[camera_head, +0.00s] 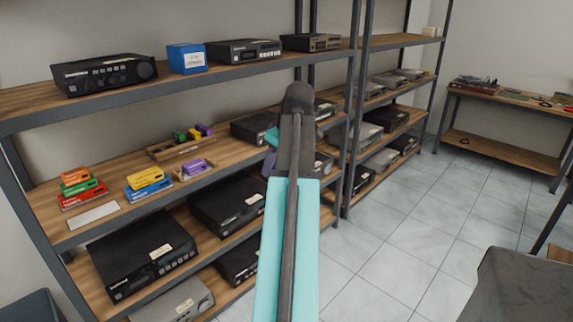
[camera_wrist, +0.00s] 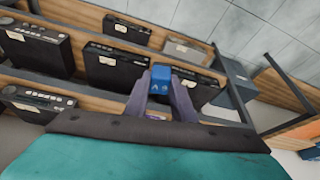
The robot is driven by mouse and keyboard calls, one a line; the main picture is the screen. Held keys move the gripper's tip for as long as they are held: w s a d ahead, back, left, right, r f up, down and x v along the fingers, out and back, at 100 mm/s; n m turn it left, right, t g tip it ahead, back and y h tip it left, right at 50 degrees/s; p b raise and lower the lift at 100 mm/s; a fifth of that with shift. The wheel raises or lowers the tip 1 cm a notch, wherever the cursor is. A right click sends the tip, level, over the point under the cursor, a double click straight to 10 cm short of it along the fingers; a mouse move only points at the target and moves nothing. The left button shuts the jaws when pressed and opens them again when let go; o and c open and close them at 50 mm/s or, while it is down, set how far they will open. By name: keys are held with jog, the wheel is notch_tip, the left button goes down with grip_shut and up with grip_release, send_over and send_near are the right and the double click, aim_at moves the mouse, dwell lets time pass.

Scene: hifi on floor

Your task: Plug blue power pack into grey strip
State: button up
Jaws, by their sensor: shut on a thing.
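The blue power pack (camera_wrist: 160,76) is a small blue block with light marks on its face. In the wrist view it sits between the tips of the two purple-grey fingers of my gripper (camera_wrist: 161,84), which is shut on it and holds it in the air in front of the shelving. In the head view my arm hides the pack, and only a bit of my gripper (camera_head: 270,162) shows beside the arm. I cannot make out a grey strip for certain in either view.
A larger blue box (camera_head: 187,58) with a white label stands on the upper shelf (camera_head: 125,95) among black devices. The middle shelf holds coloured boxes (camera_head: 149,179), a pale plate (camera_head: 93,215) and wooden racks (camera_head: 182,147). A workbench (camera_head: 510,95) stands at back right. The tiled floor is clear.

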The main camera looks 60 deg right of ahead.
jog(key=w+a+f+n+y, duration=0.1)
jog(key=w+a+f+n, duration=0.15)
jog(key=w+a, duration=0.95)
jog(key=w+a+f+n+y, duration=0.1)
jog(key=w+a+n, duration=0.2)
jog(key=w+a, duration=0.9)
jog(key=w+a+f+m, duration=0.1)
jog(key=w+a, duration=0.1)
jog(key=a, duration=0.8)
jog(key=w+a+f+m+h, duration=0.1)
jog(key=w+a+f, duration=0.1)
jog(key=a, duration=0.9)
jog(key=w+a+f+m, duration=0.2)
jog(key=w+a, duration=0.1)
jog(key=a, duration=0.8)
jog(key=shift+a+f, duration=0.25)
jog(key=shift+s+d, duration=0.1)
jog(key=shift+d, duration=0.1)
